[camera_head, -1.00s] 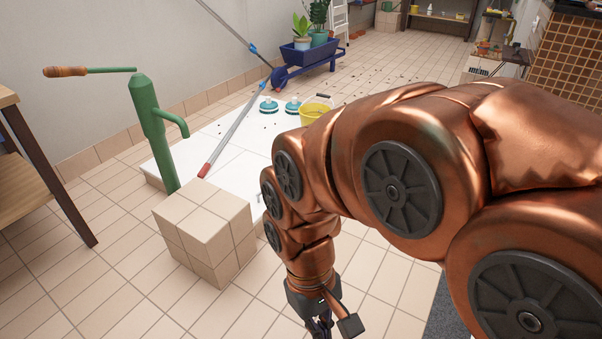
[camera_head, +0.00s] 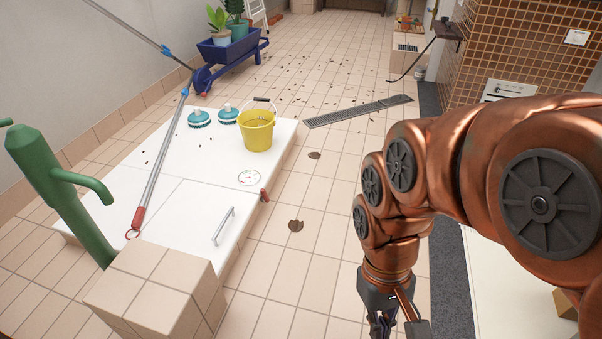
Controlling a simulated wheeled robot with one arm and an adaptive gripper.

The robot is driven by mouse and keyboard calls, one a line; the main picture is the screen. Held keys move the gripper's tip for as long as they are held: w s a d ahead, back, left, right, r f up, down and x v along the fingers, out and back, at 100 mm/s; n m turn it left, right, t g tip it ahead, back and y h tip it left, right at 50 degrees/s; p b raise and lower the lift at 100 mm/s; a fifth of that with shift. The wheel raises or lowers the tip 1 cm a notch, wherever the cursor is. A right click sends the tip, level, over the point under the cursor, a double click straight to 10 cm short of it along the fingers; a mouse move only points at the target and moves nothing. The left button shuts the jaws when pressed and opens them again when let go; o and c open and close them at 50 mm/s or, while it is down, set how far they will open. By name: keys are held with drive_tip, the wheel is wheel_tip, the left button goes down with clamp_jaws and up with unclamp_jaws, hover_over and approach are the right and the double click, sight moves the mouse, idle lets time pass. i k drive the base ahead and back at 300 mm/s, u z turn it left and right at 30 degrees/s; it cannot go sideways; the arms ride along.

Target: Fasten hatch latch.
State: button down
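A low white platform (camera_head: 170,164) lies left of centre, with a seam marking off what looks like a hatch panel (camera_head: 189,222) at its near end. A silver bar handle (camera_head: 223,226) is on this panel near its right edge. A small red piece (camera_head: 264,195), possibly the latch, sits at the platform's right edge; its exact position is too small to tell. My gripper (camera_head: 382,327) hangs at the bottom edge, right of the platform and apart from it. Its fingertips are partly cut off by the frame, and I see nothing held.
A yellow bucket (camera_head: 257,135), two teal-based items and a long pole (camera_head: 164,158) rest on the platform. A green pump (camera_head: 60,190) and tiled block (camera_head: 155,291) stand at the near left. Tiled floor (camera_head: 325,210) is open between platform and arm, with brown patches.

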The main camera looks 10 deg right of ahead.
sight(265, 198)
drive_tip(key=z, duration=0.2)
drive_tip(key=i, duration=0.65)
drive_tip(key=u, duration=0.5)
drive_tip(key=i, duration=0.75)
drive_tip(key=u, duration=0.75)
